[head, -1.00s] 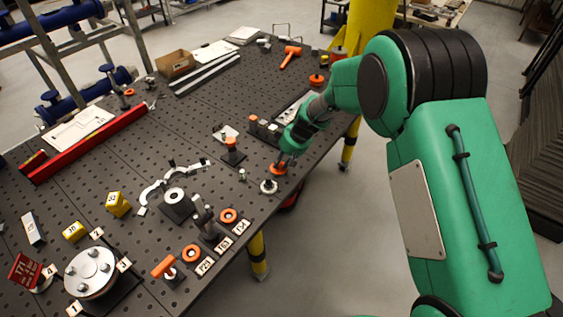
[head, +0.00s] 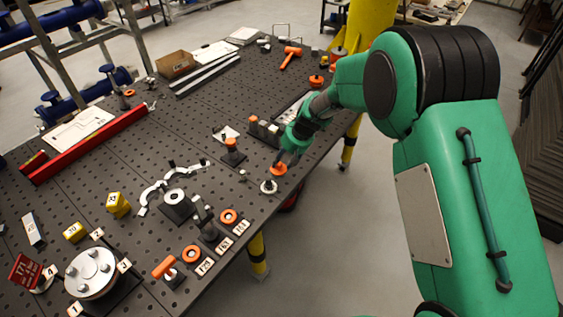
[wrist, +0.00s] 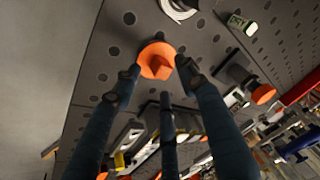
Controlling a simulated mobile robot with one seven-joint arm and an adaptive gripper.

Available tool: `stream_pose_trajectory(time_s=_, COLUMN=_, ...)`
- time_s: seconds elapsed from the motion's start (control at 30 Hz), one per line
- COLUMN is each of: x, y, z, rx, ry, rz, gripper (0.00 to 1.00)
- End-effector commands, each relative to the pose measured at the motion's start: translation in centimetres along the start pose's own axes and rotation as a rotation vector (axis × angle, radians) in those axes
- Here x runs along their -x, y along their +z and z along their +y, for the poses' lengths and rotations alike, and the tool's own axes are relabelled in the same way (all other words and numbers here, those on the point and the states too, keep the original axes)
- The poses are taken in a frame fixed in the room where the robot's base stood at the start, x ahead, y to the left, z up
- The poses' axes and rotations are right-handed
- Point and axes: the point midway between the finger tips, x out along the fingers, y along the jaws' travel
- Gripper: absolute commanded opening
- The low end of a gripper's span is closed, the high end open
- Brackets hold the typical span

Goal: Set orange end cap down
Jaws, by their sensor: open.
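The orange end cap (wrist: 157,61) rests on the dark perforated table near its right edge, between the fingertips of my gripper (wrist: 157,68) in the wrist view. The jaws are open, with a finger on each side of the cap. Whether a finger touches it I cannot tell. In the head view the cap (head: 279,169) shows just below my gripper (head: 286,158), which partly hides it.
A pale ring (head: 268,187) lies close beside the cap, towards the table's front edge. An orange-topped post (head: 232,146) stands to the left. Blocks on a stand (head: 263,127) are behind. The perforated table (head: 205,130) has bare room further left.

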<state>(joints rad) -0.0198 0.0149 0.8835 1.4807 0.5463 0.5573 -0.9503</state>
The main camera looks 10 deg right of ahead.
Motion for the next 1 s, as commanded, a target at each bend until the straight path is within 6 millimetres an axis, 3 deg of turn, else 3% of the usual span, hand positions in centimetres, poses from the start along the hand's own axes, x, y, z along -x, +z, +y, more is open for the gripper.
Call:
stream_pose_trajectory(time_s=0.53, x=8.7, y=-0.1, z=0.0, rx=0.000, ry=0.000, rz=0.001, gripper=0.42)
stream_pose_trajectory(time_s=0.73, x=10.0, y=0.1, z=0.0, rx=-0.001, ry=-0.001, rz=-0.001, gripper=0.42)
stream_pose_trajectory(time_s=1.0, x=10.2, y=0.1, z=0.0, rx=-0.001, ry=-0.001, rz=-0.002, gripper=0.42)
